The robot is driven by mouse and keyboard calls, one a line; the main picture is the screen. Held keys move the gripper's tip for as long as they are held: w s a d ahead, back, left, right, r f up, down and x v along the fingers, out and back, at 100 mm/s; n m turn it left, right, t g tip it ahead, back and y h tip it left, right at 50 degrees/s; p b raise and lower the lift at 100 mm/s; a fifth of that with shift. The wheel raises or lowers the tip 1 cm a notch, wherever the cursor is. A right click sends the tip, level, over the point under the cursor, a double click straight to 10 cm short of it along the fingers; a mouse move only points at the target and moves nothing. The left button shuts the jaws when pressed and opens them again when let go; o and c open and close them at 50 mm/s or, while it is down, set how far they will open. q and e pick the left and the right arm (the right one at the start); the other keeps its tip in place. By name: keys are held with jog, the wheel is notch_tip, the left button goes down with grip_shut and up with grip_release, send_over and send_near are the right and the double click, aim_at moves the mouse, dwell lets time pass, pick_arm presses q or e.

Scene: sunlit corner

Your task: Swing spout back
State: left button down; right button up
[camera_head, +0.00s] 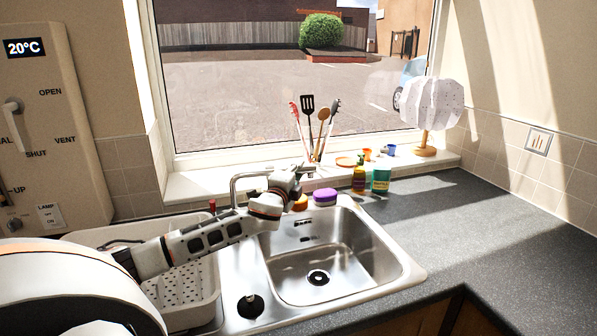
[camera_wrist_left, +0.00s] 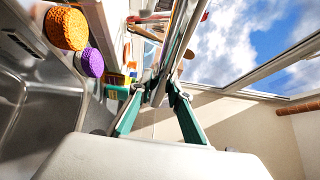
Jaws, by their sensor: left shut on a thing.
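The metal tap's spout (camera_head: 243,178) rises at the back of the sink and runs to the right, towards my left gripper (camera_head: 298,174). In the left wrist view the spout (camera_wrist_left: 178,45) is a shiny bar running up from between the teal fingers. There my left gripper (camera_wrist_left: 158,92) is shut on the spout. My wrist hides part of the spout in the head view. My right gripper is not in view.
The steel sink (camera_head: 405,264) has an empty bowl. A white drainer (camera_head: 176,285) stands left. An orange sponge (camera_wrist_left: 67,28) and a purple sponge (camera_head: 325,195) lie behind the bowl, near bottles (camera_head: 381,180). Utensils (camera_head: 308,110) stand on the sill. The right counter is clear.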

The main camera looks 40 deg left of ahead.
pick_arm(q)
jog(key=c, duration=1.9)
grip_release()
jog(key=shift+a, duration=0.1)
jog(key=v, duration=1.2)
